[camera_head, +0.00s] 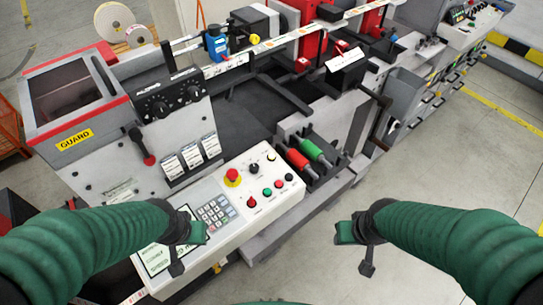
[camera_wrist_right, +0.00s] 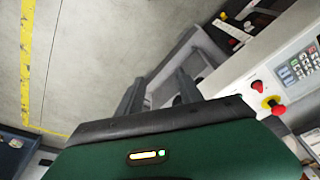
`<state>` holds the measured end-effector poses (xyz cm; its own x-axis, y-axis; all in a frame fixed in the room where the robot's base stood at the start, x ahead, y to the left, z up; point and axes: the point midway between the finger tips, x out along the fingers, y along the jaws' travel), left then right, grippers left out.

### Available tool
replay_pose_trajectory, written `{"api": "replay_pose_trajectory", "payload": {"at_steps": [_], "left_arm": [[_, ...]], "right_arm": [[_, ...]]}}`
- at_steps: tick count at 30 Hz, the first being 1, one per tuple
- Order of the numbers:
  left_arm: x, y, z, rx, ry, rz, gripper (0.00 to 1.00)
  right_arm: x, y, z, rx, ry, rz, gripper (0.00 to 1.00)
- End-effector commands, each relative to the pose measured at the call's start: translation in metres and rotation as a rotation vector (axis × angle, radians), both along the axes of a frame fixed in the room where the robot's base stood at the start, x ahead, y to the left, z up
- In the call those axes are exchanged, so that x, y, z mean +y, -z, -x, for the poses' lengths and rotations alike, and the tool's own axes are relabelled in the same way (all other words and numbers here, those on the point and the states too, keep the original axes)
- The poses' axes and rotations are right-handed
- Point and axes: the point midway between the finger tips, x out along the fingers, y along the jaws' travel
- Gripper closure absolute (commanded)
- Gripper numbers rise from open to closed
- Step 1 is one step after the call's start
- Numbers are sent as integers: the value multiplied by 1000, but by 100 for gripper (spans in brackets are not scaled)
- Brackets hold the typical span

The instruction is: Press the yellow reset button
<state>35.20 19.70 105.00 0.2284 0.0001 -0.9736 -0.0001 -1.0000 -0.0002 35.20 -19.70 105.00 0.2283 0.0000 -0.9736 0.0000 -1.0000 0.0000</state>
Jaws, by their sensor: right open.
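A red emergency stop (camera_head: 232,176) with a yellow collar, a keypad (camera_head: 214,211) and several red, green and black buttons share the panel. Red and green rollers (camera_head: 308,156) stand just behind its right end. The floor (camera_head: 440,165) at the right is clear.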

Motion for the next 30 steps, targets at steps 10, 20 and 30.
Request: {"api": "replay_pose_trajectory", "payload": {"at_steps": [10,20,30], "left_arm": [[0,0,0,0,0,0,100],[0,0,0,0,0,0,100],[0,0,0,0,0,0,100]], "right_arm": [[0,0,0,0,0,0,100],[0,0,0,0,0,0,100],[0,0,0,0,0,0,100]]}}
